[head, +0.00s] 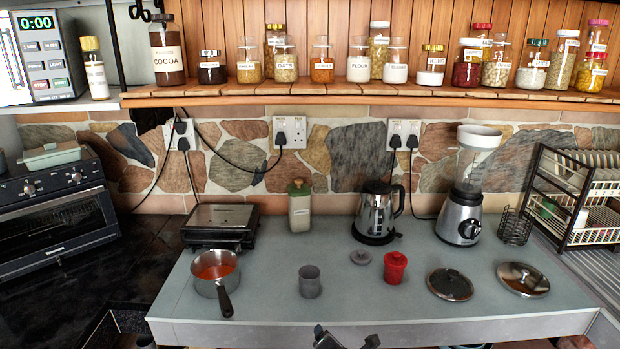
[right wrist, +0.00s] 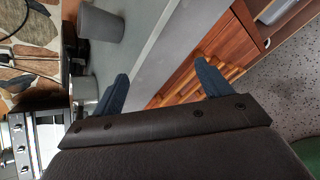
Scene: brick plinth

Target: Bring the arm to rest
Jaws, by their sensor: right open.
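My right gripper (head: 346,338) shows at the bottom middle edge of the head view, just in front of the counter's front edge. In the right wrist view its two dark blue fingers (right wrist: 162,72) are spread apart with nothing between them. The counter edge and wooden drawer fronts lie beyond the fingers. Most of the right arm is out of the head view. My left gripper does not show in the frames.
The grey counter (head: 270,325) holds a saucepan of red liquid (head: 215,265), a grey cup (head: 310,281), a red canister (head: 395,267), two lids (head: 450,284) (head: 523,279), a kettle (head: 377,212) and a blender (head: 465,190). The counter's front strip is clear.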

